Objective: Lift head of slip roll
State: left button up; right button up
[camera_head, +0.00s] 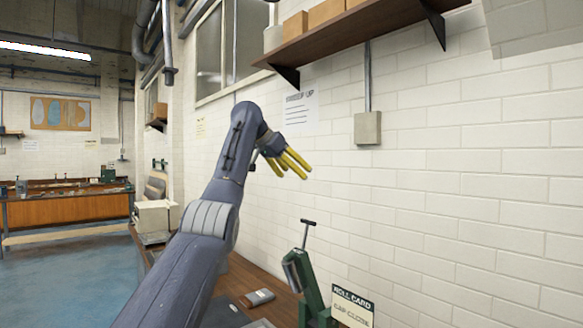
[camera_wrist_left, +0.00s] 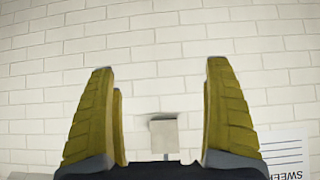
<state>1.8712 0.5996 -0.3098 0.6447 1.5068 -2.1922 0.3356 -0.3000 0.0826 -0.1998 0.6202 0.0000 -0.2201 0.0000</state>
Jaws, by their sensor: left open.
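A green machine (camera_head: 311,290) with a grey roller-like part and a black T-shaped handle (camera_head: 308,224) stands on the wooden bench at the lower middle of the head view. It looks like the slip roll; its lower part is cut off by the frame edge. My left gripper (camera_head: 297,164) is raised well above and behind it, near the white brick wall, with its yellow fingers apart and empty. My right gripper is not in view.
A card reading "ROLL CARD" (camera_head: 352,308) stands right of the machine. A small grey object (camera_head: 258,297) lies on the bench (camera_head: 240,275). A wall box (camera_head: 367,128) and a shelf (camera_head: 340,30) with boxes are near my left gripper.

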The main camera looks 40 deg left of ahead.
pick_arm(q)
jog(key=shift+s+r, duration=0.2)
jog(key=shift+r, duration=0.3)
jog(key=shift+s+r, duration=0.15)
jog(key=shift+r, duration=0.3)
jog(key=shift+c, duration=0.2)
